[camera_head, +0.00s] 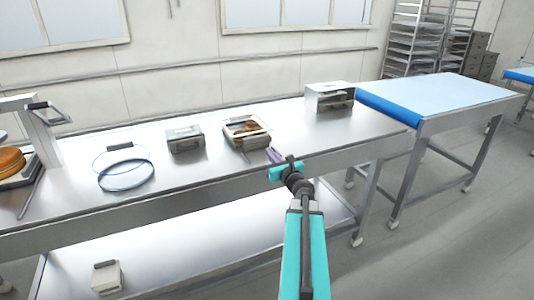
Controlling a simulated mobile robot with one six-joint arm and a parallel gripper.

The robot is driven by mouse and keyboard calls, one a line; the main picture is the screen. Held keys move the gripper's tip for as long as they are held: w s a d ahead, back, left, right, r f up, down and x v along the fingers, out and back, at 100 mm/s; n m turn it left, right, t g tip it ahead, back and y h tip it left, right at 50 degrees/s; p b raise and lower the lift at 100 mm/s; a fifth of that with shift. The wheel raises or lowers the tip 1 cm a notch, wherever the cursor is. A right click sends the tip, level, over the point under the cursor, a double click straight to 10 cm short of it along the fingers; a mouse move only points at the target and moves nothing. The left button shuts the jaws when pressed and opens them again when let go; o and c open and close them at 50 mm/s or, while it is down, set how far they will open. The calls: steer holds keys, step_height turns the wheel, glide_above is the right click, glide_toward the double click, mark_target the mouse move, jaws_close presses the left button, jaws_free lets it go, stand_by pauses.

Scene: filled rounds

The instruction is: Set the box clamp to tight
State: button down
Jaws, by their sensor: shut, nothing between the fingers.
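My gripper (273,156) is shut and empty at the front edge of the steel bench, just in front of an open metal box (262,140) with brown contents. Whether the tips touch anything is too small to tell. A closed metal box (185,148) with a bar or handle on its front stands to the left of the open box. A larger metal box (330,97) with a dark fitting on its front stands at the back right of the bench. I cannot tell which of these carries the box clamp, or how it is set.
Two thin rings (125,187) lie left of the boxes. A metal stand with a dark handle (38,105) and a round brown item (10,160) are at the far left. A small box (107,278) sits on the lower shelf. A blue-topped table (440,92) adjoins at right.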

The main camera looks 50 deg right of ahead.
steer(key=shift+b+v, duration=0.4)
steer(key=shift+v, duration=1.4)
